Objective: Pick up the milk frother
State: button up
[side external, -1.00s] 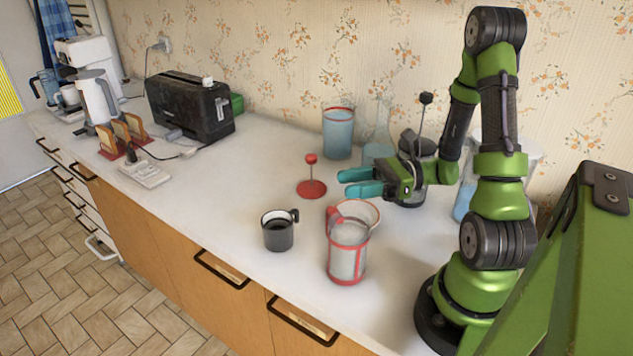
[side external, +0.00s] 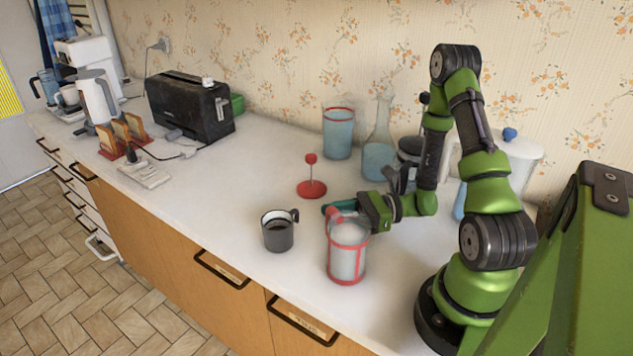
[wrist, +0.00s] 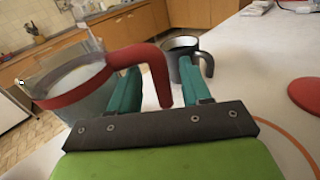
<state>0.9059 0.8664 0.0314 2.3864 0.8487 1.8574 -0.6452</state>
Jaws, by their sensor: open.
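A glass jug with red bands (side external: 347,262), white contents and a red handle stands upright on the counter, and looks like the milk frother. A red plunger on a round base (side external: 312,187) stands apart behind it. My gripper (side external: 333,209) is open and low beside the jug, partly hidden behind its top in the side view. In the wrist view the jug (wrist: 85,88) is at left, and its red handle reaches between the open teal fingers of my gripper (wrist: 160,88). I cannot tell whether the fingers touch it.
A dark cup (side external: 278,233) stands just left of the jug and beyond my fingers in the wrist view (wrist: 184,62). Glass vessels (side external: 338,135) stand by the wall. A toaster (side external: 190,107) is farther left. The counter between toaster and plunger is mostly clear.

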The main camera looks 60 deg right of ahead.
jog(key=shift+x, duration=0.9)
jog(key=shift+c, duration=0.3)
grip_shut()
